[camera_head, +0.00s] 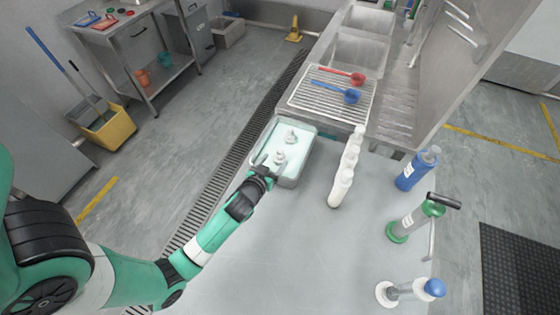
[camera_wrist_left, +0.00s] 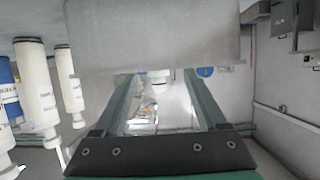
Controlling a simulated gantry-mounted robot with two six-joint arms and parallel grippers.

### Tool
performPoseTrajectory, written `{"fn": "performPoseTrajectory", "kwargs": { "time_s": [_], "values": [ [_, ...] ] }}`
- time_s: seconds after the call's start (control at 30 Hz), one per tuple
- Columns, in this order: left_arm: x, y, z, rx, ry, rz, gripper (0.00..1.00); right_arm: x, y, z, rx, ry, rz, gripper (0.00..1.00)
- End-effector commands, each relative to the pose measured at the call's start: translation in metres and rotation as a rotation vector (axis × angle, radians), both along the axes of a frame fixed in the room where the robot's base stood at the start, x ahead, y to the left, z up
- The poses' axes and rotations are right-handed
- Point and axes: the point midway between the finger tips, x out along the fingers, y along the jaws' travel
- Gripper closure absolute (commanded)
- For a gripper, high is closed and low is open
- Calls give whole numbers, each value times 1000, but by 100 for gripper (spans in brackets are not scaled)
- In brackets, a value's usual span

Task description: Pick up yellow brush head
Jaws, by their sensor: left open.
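No thing I can surely call a yellow brush head shows. A small yellow object (camera_head: 294,32) stands on the floor at the far back in the head view, too small to identify. A metal tray (camera_head: 291,181) on the table holds pale, foamy-looking contents and a few whitish knob-like pieces (camera_head: 280,158). My left gripper (camera_head: 264,163) is at the tray's near left edge, close to these pieces. In the left wrist view my left gripper (camera_wrist_left: 160,100) is open, with a whitish piece (camera_wrist_left: 160,78) showing between its fingers beyond the tips. My right gripper is not in view.
White bottles (camera_head: 341,185) stand in a row right of the tray. A blue bottle (camera_head: 417,170), a green-based cylinder (camera_head: 414,218) and a blue-topped device (camera_head: 410,290) stand farther right. A rack (camera_head: 300,96) with red and blue scoops is behind. The table's near middle is clear.

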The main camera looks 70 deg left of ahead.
Motion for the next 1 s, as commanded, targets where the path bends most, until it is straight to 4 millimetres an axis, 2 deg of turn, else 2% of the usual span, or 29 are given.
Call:
{"fn": "performPoseTrajectory", "kwargs": {
  "time_s": [0.07, 0.37, 0.63, 1.0],
  "values": [
    [2, 2, -1, 0, 0, 0, 26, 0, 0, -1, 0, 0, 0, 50],
    [35, 28, -19, 1, -2, 0, 26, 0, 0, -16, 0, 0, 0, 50],
    [37, 30, -19, 0, 0, -1, 28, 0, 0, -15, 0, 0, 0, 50],
    [37, 30, -20, -1, 1, 0, 94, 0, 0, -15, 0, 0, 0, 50]
  ]
}}
